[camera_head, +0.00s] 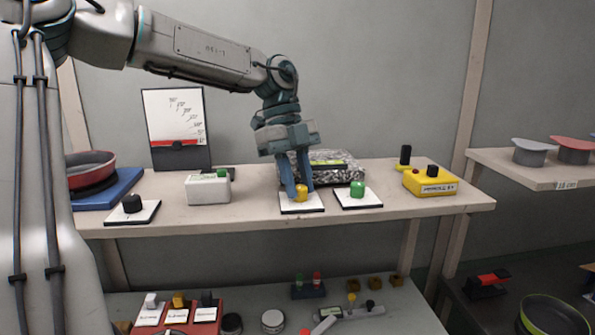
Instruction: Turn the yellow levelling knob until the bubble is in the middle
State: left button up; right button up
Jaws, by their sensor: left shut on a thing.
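The yellow levelling knob (301,192) stands on a white plate (302,208) on the shelf. My left gripper (297,190) comes down from above, and its fingers are shut on the yellow knob. Behind it sits a speckled grey block (350,170) with a yellow-green level vial (330,163) on top, partly hidden by my gripper. The bubble is too small to make out. My right gripper is not in view.
A green knob (357,188) stands on a plate close to the right, and a black knob (132,203) at the left. A white box (208,190), a yellow control box (430,184) and a red pan (92,167) share the shelf (250,218).

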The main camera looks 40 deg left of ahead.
pick_arm(q)
jog(key=o, duration=1)
jog(key=b+v, duration=0.1)
jog(key=v, duration=1)
jog(key=shift+d, duration=0.1)
